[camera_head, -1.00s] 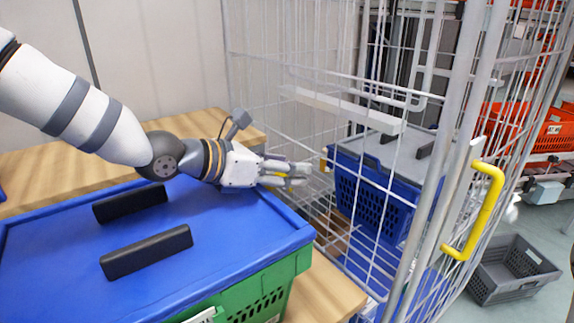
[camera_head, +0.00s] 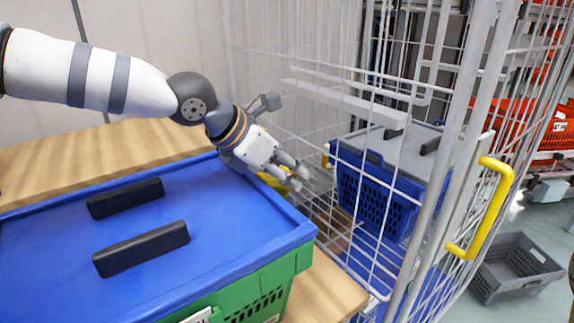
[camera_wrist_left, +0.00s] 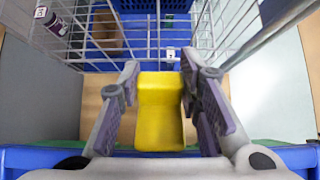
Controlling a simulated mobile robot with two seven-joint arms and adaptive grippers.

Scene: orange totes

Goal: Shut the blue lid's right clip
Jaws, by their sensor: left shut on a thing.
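The blue lid (camera_head: 215,205) lies on a green tote (camera_head: 272,292) and has two black handles on top. A yellow clip (camera_head: 275,182) shows at the lid's right end, partly hidden behind my left gripper (camera_head: 298,180). In the left wrist view, the yellow clip (camera_wrist_left: 160,112) is between the two fingers of my left gripper (camera_wrist_left: 162,92), which is shut on it. The clip sticks out past the lid's edge; its exact angle is hard to tell. My right gripper is not in view.
The tote stands on a wooden table (camera_head: 325,290). A wire cage (camera_head: 300,110) is close beyond its right end, holding a blue crate (camera_head: 372,197) with a grey lid. A yellow cage handle (camera_head: 487,205) and a grey crate (camera_head: 515,270) are farther right.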

